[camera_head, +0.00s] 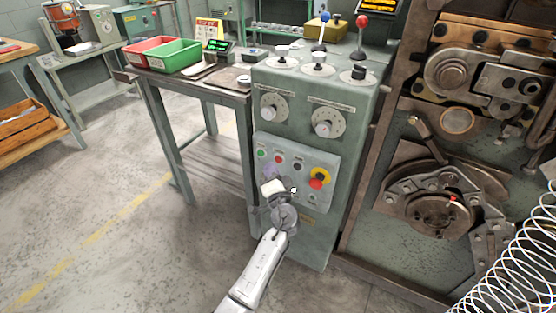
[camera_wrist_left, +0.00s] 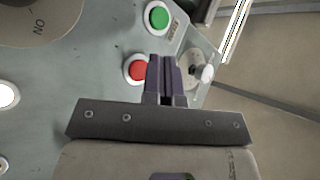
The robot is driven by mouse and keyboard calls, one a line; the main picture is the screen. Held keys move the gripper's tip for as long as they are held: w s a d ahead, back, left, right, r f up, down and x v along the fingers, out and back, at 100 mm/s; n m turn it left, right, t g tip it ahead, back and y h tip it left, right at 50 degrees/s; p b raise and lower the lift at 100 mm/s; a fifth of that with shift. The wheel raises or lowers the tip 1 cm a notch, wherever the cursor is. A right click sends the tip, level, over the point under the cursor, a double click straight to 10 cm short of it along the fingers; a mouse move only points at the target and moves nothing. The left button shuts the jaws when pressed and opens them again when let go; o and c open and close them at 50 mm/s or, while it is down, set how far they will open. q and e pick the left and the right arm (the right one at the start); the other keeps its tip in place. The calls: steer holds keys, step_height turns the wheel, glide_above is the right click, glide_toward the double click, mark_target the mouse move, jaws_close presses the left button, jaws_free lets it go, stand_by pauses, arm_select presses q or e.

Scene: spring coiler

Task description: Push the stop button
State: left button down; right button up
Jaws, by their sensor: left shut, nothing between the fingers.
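The control panel (camera_head: 330,160) on the front of the green cabinet carries a green button (camera_head: 261,153) and a red button (camera_head: 279,160) beside it. In the left wrist view the red button (camera_wrist_left: 137,69) sits just left of my left gripper's fingertips (camera_wrist_left: 163,62), which cover its right edge. The green button (camera_wrist_left: 158,16) is above it. My left gripper (camera_head: 268,172) is shut and empty, in front of the panel just below these buttons. I cannot tell whether the fingertips touch the panel. My right gripper is not in view.
A red mushroom button on a yellow base (camera_head: 319,178) sits at the panel's right. Dials (camera_head: 328,122) and levers (camera_head: 361,25) are above. A table (camera_head: 190,80) with red and green bins stands left. Coiler machinery (camera_head: 440,210) and a wire spring (camera_head: 515,255) are right.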

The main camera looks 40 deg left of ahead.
arm_select(q)
steer(key=shift+s+d+p, duration=0.2)
steer(key=shift+s+p, duration=0.2)
steer(key=shift+s, duration=0.8)
steer(key=shift+s+d+p, duration=0.15)
steer(key=shift+s+p, duration=0.2)
steer(key=shift+s, duration=0.8)
